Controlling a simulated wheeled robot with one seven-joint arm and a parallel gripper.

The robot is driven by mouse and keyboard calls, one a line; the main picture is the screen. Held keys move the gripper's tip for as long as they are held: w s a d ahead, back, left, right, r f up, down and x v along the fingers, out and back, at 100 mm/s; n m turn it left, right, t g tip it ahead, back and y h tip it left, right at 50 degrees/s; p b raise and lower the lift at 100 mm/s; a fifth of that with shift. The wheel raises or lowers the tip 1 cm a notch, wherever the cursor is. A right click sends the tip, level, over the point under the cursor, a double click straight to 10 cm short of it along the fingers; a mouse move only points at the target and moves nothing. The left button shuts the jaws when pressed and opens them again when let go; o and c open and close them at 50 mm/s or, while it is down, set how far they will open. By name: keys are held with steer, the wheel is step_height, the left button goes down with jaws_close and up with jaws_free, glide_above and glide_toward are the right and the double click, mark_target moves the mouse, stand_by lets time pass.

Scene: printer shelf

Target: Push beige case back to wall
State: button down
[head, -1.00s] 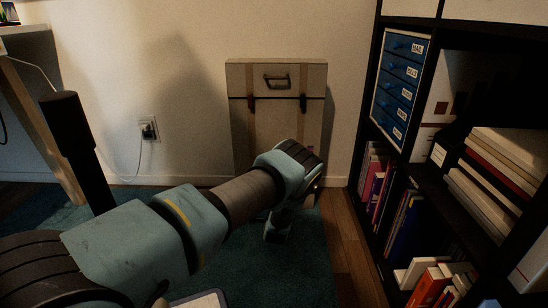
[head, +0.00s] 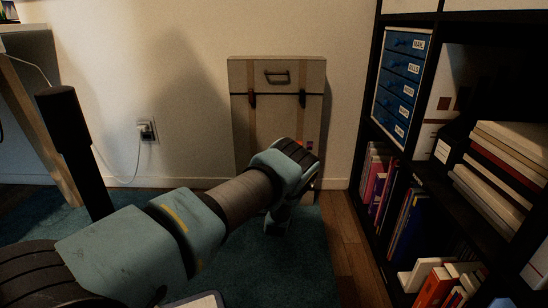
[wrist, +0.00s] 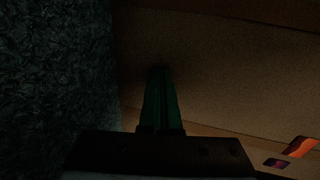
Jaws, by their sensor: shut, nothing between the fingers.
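The beige case (head: 276,112) stands upright at the wall, with a dark handle and two brown straps on its front. My arm covers its lower right part in the head view. I cannot tell whether its back touches the wall. My gripper (wrist: 160,72) is shut and empty in the wrist view, its green fingers pointing at a beige surface, apparently the case (wrist: 215,65). The fingertips are at or very close to that surface; contact is hard to judge in the dark. In the head view the fingers are hidden behind my wrist.
A black shelf (head: 363,100) with blue drawers (head: 403,82), books and boxes stands on the right. A wall outlet (head: 147,131) with a plugged cable is left of the case. A desk leg (head: 50,150) stands far left. Teal carpet (head: 310,265) covers the floor in front.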

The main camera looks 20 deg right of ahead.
steer(key=shift+r+b+x, duration=0.2)
steer(key=shift+b+x, duration=0.5)
steer(key=shift+x, duration=0.1)
steer(key=shift+r+b+x, duration=0.2)
steer(key=shift+b+x, duration=0.5)
steer(key=shift+x, duration=0.1)
steer(key=shift+p+v, duration=1.1)
steer(key=shift+v, duration=0.1)
steer(key=shift+s+a+f+p, duration=0.1)
steer(key=shift+s+a+p, duration=0.7)
steer(key=shift+s, duration=0.65)
steer(key=shift+s+a+f+p, duration=0.1)
steer(key=shift+s+a+p, duration=0.5)
steer(key=shift+s+p, duration=0.65)
steer(key=shift+s+a+f+p, duration=0.1)
steer(key=shift+s+a+p, duration=0.5)
steer(key=shift+s, duration=1.1)
